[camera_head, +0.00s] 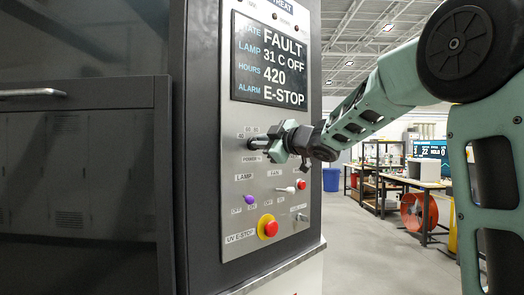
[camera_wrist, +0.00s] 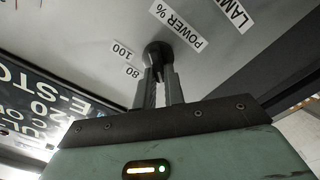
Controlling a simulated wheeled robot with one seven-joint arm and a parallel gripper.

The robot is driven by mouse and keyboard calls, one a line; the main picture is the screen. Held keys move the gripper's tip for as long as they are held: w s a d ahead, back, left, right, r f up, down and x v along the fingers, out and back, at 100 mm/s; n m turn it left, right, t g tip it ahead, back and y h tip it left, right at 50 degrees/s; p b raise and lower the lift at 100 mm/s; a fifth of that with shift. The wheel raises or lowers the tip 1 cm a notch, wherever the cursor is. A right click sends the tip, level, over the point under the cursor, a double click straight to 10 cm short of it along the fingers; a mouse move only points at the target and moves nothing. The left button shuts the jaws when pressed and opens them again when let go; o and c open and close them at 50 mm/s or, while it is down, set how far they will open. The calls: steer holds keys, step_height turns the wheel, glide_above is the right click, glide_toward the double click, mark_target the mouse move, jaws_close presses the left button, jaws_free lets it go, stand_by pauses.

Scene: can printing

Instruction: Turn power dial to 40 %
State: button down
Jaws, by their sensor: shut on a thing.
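The power dial (camera_wrist: 158,52) is a dark round knob on the grey control panel (camera_head: 232,130). It shows in the wrist view beside the "POWER %" label (camera_wrist: 180,27), with the marks 100 and 80 next to it. My gripper (camera_wrist: 160,78) has its two fingers closed on the dial. In the head view my gripper (camera_head: 262,144) reaches the panel from the right at the dial, covering most of it. I cannot read the dial's pointer, which is hidden by the fingers.
The panel's screen (camera_head: 272,62) reads FAULT, LAMP 31 C OFF, HOURS 420, ALARM E-STOP. Open floor lies to the right.

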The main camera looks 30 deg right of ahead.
steer(key=shift+f+n+b, duration=0.1)
steer(key=shift+n+b, duration=0.55)
steer(key=shift+n, duration=0.35)
steer(key=c, duration=1.5)
jaws_free()
steer(key=shift+s, duration=0.1)
steer(key=shift+s+d+p, duration=0.45)
steer(key=shift+s+d, duration=0.1)
steer(key=shift+s, duration=2.25)
steer(key=shift+s+d+p, duration=0.45)
steer(key=shift+s+d, duration=0.05)
steer(key=shift+s, duration=2.35)
steer(key=shift+s+d+p, duration=0.45)
steer(key=shift+s+d, duration=0.1)
steer(key=shift+s, duration=2.25)
